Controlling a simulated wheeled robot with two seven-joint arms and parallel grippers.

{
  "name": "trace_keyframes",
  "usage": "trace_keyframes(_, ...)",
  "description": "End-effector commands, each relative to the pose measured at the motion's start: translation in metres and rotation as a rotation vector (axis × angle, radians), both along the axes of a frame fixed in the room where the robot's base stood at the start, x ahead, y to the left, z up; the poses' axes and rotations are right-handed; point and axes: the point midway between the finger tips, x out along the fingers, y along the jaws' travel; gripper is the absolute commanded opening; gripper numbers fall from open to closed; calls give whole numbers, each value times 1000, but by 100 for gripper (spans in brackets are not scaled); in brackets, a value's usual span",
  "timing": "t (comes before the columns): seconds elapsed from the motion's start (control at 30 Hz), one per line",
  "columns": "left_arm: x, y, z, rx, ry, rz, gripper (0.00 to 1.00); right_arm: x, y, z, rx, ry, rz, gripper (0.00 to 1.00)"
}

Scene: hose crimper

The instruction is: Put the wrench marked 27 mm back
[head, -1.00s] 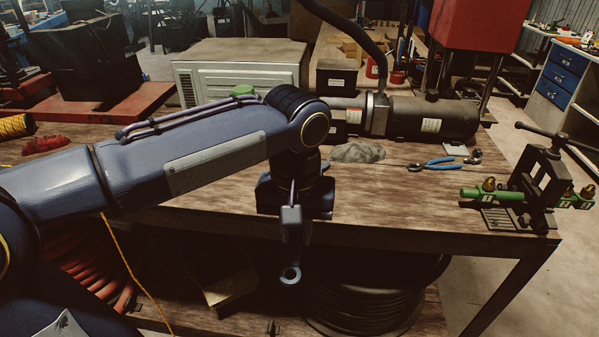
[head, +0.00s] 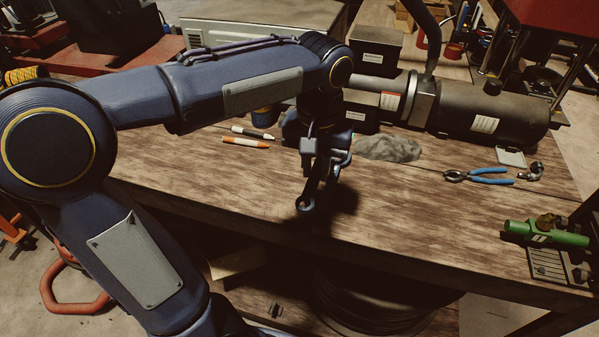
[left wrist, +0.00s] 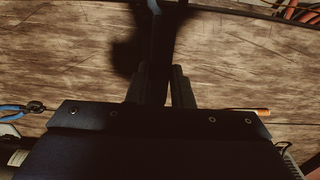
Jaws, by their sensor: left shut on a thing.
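My left gripper (head: 318,162) hangs over the wooden bench top, towards its front edge. It is shut on a dark metal wrench (head: 305,203), whose ring end points down and towards the front edge. The wrench is above the wood and casts a shadow to its right. No size marking can be read on it. In the left wrist view the two dark fingers (left wrist: 160,88) are close together, with the dark wrench shaft (left wrist: 158,45) between them over the wood. My right gripper is not in view.
A grey rag (head: 390,149), blue-handled pliers (head: 480,175) and two markers (head: 246,142) lie on the bench (head: 420,225). A black cylindrical machine (head: 465,112) stands behind. A green part (head: 546,234) is at the right. The bench front is mostly clear.

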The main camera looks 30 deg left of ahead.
Motion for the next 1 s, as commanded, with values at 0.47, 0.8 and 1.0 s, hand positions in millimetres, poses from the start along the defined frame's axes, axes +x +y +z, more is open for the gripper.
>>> trace_keyframes(0.47, 35, 57, -60, 0, 0, 0, 0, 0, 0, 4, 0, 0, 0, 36)
trace_keyframes(0.8, 39, 64, -99, 0, 1, -1, 0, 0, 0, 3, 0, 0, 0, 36)
trace_keyframes(1.0, 39, 64, -101, 0, -2, -1, 0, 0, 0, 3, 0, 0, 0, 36)
